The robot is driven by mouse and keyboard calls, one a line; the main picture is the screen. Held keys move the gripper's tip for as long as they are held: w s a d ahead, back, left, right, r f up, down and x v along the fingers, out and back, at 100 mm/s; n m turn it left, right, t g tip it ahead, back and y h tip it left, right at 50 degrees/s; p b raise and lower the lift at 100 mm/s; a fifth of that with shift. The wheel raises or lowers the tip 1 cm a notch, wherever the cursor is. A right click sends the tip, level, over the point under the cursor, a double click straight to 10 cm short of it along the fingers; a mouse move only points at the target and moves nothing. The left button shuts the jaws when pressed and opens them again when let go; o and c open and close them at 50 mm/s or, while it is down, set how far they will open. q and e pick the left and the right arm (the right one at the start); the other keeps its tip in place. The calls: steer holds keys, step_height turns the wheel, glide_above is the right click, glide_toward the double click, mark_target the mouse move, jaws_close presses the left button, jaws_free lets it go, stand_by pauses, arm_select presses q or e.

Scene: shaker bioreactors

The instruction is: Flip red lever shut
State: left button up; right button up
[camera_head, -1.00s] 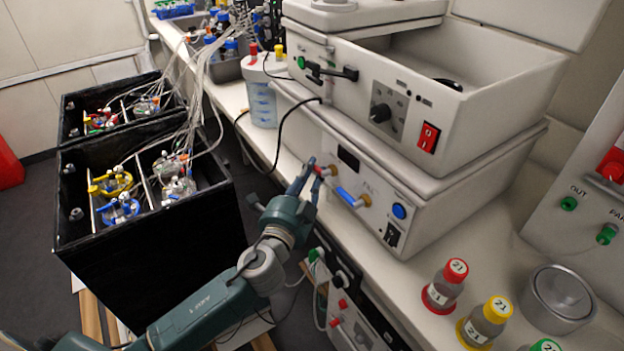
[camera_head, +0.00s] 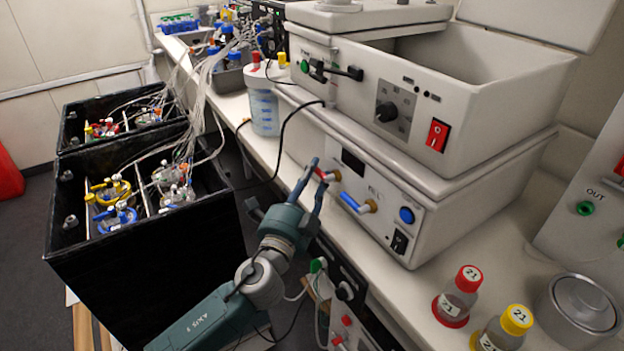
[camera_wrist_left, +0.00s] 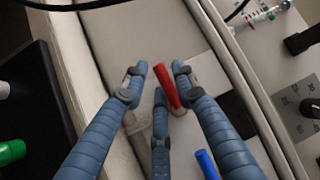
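The red lever (camera_head: 323,174) sits on a brass fitting on the front of the lower white device (camera_head: 436,215), left of a blue lever (camera_head: 352,202). My left gripper (camera_head: 317,175) is at the red lever, with fingers spread on either side of it. In the left wrist view the red lever (camera_wrist_left: 166,86) lies between the tips of the open left gripper (camera_wrist_left: 160,72), nearer the right finger; a third finger is below it. I cannot tell whether any finger touches it. The blue lever (camera_wrist_left: 206,164) is below right. My right gripper is not in view.
A white device with a red switch (camera_head: 438,135) stands on top. A black cable (camera_head: 284,135) hangs left of the levers. Bottles with red (camera_head: 468,279) and yellow (camera_head: 517,320) caps stand on the bench at right. A black box (camera_head: 140,255) with vessels is at left.

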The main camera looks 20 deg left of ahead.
arm_select(q)
steer(key=s+f, duration=0.2)
steer(key=s, duration=1)
steer(key=shift+w+a, duration=0.1)
steer(key=shift+a, duration=0.1)
